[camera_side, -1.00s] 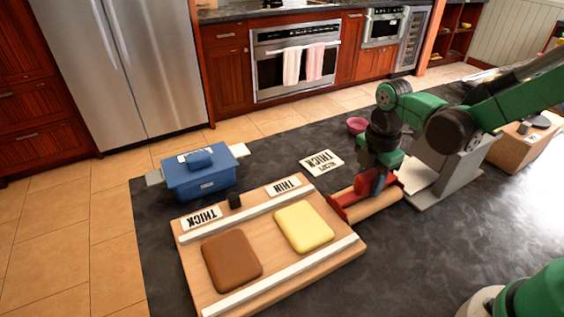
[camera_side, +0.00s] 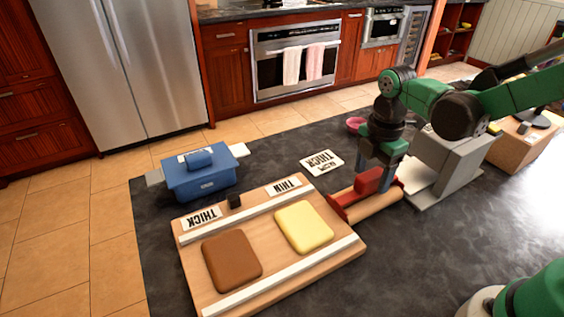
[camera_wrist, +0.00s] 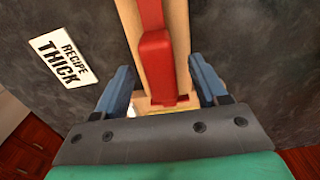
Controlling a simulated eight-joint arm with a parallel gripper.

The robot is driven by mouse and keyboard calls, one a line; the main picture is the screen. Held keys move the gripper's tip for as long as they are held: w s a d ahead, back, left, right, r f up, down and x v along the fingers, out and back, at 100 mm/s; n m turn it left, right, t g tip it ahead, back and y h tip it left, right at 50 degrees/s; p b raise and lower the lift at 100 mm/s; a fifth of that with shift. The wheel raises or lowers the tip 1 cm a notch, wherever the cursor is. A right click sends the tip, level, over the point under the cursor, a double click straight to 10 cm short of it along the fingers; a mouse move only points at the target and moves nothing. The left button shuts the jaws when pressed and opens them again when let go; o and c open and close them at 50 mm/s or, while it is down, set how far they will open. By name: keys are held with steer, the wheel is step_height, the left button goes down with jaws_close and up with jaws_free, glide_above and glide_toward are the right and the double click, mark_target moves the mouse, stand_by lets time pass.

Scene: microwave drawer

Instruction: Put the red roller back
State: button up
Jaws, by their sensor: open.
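The red roller (camera_side: 369,182) has a red handle block on top and a light wooden cylinder. It lies on the dark counter, just right of the wooden board. My gripper (camera_side: 382,172) is over the roller, pointing down. In the wrist view the roller's red handle (camera_wrist: 156,62) stands between the two blue fingers of my gripper (camera_wrist: 165,85). The fingers are apart, with a gap on each side of the handle. The roller's far parts run out of the wrist view at the top.
The wooden board (camera_side: 262,228) has white rails, a brown slab (camera_side: 232,257), a yellow slab (camera_side: 304,227) and THICK and THIN labels. A blue pot (camera_side: 199,177) stands behind it. A recipe card (camera_side: 321,163) reads THICK. A pink bowl (camera_side: 355,124) is behind my gripper. The front right counter is clear.

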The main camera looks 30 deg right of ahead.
step_height(320, 180, up, 10)
steer(key=m+t, duration=0.7)
steer(key=m, duration=1.1)
glide_toward(372, 174)
steer(key=shift+w+a, duration=0.25)
steer(key=shift+w, duration=0.5)
